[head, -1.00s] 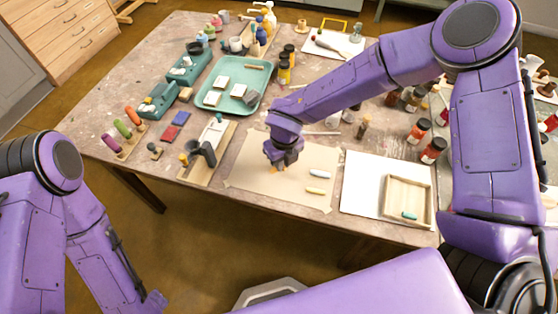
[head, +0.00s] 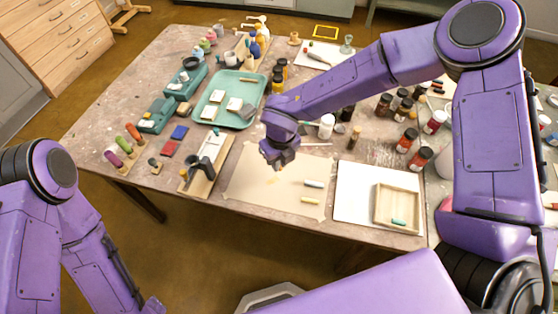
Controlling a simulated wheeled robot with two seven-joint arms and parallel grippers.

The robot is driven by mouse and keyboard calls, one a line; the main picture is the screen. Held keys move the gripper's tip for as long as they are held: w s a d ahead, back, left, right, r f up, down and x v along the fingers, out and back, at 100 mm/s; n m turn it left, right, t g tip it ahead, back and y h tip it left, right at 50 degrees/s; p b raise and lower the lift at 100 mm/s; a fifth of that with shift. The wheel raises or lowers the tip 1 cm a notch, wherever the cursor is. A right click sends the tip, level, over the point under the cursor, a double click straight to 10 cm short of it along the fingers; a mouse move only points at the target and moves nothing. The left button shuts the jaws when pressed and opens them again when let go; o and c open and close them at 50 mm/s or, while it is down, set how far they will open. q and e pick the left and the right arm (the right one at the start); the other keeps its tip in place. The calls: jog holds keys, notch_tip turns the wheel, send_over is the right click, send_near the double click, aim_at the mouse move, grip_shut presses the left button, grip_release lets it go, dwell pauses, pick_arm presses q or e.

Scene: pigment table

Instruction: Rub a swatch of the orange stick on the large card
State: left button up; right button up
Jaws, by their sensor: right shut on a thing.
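The large card (head: 240,190) is a tan sheet lying flat near the table's front edge. A small, faint orange patch (head: 272,181) shows on it. My right gripper (head: 278,166) is over the card's upper middle, pointing down. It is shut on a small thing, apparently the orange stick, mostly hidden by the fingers. It seems slightly above the card, just beyond the patch.
Right of the card are a white sheet (head: 350,200) and a wooden tray (head: 376,208) with a teal stick (head: 398,222). A wooden stand (head: 200,182) is close on the left. Several jars stand at the back right; a teal tray (head: 225,117) is behind.

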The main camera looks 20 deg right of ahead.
jog(key=shift+r+p, duration=1.05)
jog(key=shift+r, duration=0.3)
